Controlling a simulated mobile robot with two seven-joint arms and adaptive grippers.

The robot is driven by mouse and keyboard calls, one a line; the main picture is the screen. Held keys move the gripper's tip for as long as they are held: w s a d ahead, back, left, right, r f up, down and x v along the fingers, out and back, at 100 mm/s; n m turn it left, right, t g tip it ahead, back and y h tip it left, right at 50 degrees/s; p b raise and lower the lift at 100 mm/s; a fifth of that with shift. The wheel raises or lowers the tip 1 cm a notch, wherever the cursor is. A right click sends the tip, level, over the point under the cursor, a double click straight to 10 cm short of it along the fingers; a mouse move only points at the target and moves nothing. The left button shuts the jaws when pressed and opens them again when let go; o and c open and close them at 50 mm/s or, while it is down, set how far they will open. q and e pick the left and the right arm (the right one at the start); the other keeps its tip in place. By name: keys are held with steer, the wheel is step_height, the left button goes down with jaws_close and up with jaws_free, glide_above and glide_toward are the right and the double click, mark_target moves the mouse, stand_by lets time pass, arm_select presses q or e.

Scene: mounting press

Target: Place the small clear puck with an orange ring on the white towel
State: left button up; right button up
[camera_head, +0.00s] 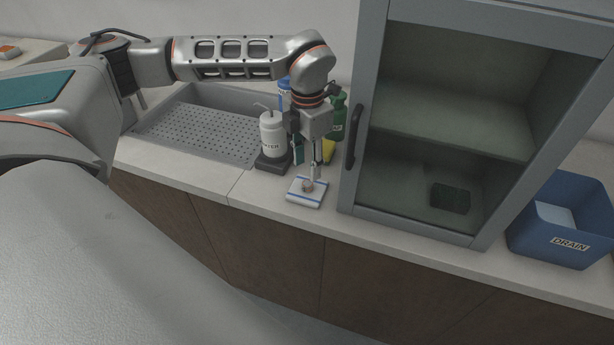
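The white towel (300,198) with blue stripes lies folded on the counter in front of the bottles. The small puck (307,186) shows as a tiny orange-brown spot at the towel's upper middle; its clear body is too small to make out. My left gripper (312,182) points straight down over the towel, with its fingertips right at the puck. The fingers look close together, but whether they grip the puck or stand just apart from it cannot be told. My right gripper is out of view.
A white water bottle (272,134) on a dark base stands left of the gripper. A green bottle (338,117) and a yellow item (329,150) stand behind. A grey glass-fronted cabinet (400,212) is close on the right. A perforated sink tray (200,135) and a blue drain bin (555,245) lie farther out.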

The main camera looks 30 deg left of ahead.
mark_target(307, 184)
arm_select(q)
step_height(307, 184, up, 6)
steer(key=shift+f, duration=0.1)
stand_by(0.4)
